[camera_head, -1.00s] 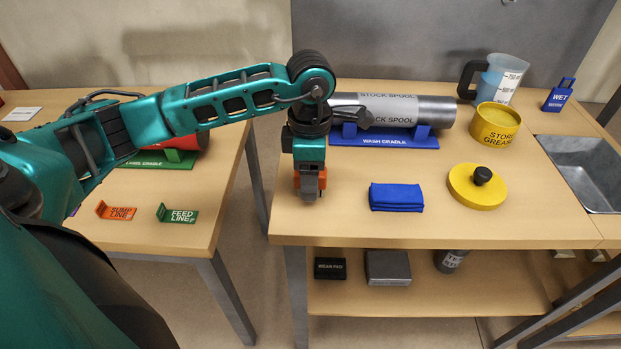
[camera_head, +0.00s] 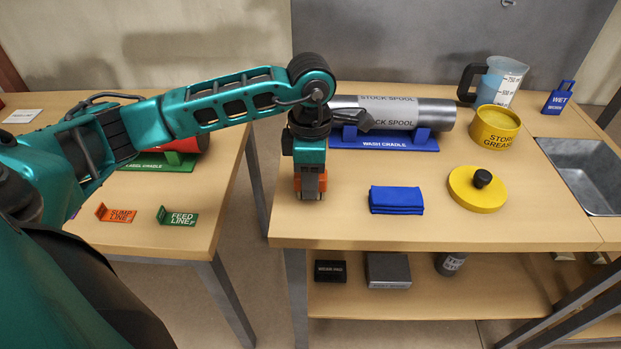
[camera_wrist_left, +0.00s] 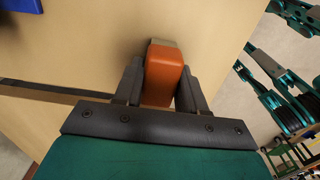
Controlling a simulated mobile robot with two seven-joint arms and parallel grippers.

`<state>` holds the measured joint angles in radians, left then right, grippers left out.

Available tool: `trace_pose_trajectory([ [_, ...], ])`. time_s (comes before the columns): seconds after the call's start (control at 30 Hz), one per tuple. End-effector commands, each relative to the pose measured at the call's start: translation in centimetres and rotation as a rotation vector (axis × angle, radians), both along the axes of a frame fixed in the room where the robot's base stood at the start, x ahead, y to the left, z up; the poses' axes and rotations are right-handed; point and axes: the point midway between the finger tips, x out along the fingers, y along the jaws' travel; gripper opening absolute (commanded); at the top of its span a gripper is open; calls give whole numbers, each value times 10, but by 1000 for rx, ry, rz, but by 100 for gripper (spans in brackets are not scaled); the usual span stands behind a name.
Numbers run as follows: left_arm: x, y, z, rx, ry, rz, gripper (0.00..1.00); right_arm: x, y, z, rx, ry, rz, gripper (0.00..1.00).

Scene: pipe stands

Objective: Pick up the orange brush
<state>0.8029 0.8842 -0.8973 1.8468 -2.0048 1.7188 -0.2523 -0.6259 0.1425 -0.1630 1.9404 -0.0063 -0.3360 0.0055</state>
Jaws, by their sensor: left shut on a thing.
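The orange brush (camera_wrist_left: 162,75) is between the two dark fingers of my left gripper (camera_wrist_left: 158,88) in the left wrist view. The fingers are shut on its orange body, and a tan-grey part shows at its far end. In the head view my left gripper (camera_head: 310,190) points down over the left front of the right-hand table, with a little of the orange brush (camera_head: 322,181) showing at the fingers. I cannot tell whether the brush touches the tabletop. My right gripper is not in view.
A blue folded cloth (camera_head: 396,200) and a yellow lid (camera_head: 477,188) lie to the right. The steel spool (camera_head: 440,113) rests on the blue wash cradle (camera_head: 384,142) behind the gripper. A grease tub (camera_head: 495,127) and jug (camera_head: 503,80) stand farther right. A gap separates the tables.

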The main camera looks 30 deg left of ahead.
Motion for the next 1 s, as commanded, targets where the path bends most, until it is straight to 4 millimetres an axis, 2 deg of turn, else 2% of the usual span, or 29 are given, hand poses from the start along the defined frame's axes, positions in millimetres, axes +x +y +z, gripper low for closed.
trace_pose_trajectory([
  [0.17,1,0,8,-1,-2,0,8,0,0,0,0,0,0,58],
  [0.33,1,0,32,0,-5,-1,8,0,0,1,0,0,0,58],
  [0.47,1,0,64,0,-8,-1,8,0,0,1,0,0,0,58],
  [0.7,1,0,141,-1,-9,0,8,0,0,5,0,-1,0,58],
  [0.77,1,0,157,1,-7,0,8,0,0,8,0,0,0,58],
  [0.9,0,0,180,1,-5,1,8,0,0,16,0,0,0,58],
  [1.0,0,0,190,1,-3,0,8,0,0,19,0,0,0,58],
])
